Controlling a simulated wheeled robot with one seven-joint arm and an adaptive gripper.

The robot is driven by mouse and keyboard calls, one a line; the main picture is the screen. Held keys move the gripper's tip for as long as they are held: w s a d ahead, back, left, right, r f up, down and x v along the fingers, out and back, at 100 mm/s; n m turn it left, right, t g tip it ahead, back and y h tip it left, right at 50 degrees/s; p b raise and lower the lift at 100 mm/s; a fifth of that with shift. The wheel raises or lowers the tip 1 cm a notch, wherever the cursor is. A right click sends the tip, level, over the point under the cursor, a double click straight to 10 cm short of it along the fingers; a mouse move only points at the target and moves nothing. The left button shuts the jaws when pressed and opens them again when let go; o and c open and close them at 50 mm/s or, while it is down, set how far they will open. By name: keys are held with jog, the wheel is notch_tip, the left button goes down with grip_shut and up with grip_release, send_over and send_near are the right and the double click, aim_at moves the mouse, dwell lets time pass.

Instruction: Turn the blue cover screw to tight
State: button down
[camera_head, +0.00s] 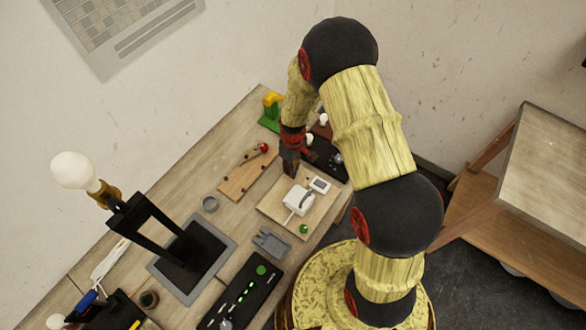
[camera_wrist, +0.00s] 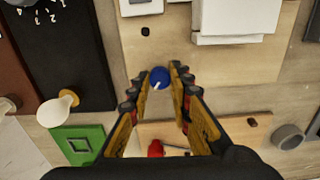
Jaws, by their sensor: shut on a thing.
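The blue cover screw (camera_wrist: 160,76) is a round blue head with a pale mark pointing to the lower left in the wrist view. It sits on the light wooden board (camera_wrist: 135,58) near the board's edge. My gripper (camera_wrist: 160,82) is shut on the screw, with one finger at each side of its head. In the head view my gripper (camera_head: 290,172) points down at the back left corner of the board (camera_head: 275,209), and the screw is hidden there. A white box (camera_head: 298,199) stands on the board; it also shows in the wrist view (camera_wrist: 233,22).
A black panel (camera_head: 328,160) lies behind the board. A green block with a yellow top (camera_head: 270,112) is at the back. A wooden strip (camera_head: 246,178) and a grey cup (camera_head: 210,203) lie left. A lamp stand with a bulb (camera_head: 73,170) rises at the left.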

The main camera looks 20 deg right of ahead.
jog(key=m+b, duration=0.1)
jog(key=m, duration=0.3)
jog(key=shift+m, duration=0.3)
jog(key=m+b, duration=0.1)
jog(key=m, duration=0.3)
jog(key=shift+m, duration=0.3)
jog(key=m+b, duration=0.1)
jog(key=m, duration=0.3)
jog(key=shift+m, duration=0.3)
jog(key=m+b, duration=0.1)
jog(key=m, duration=0.3)
jog(key=shift+m, duration=0.4)
jog(key=c, duration=1.6)
grip_release()
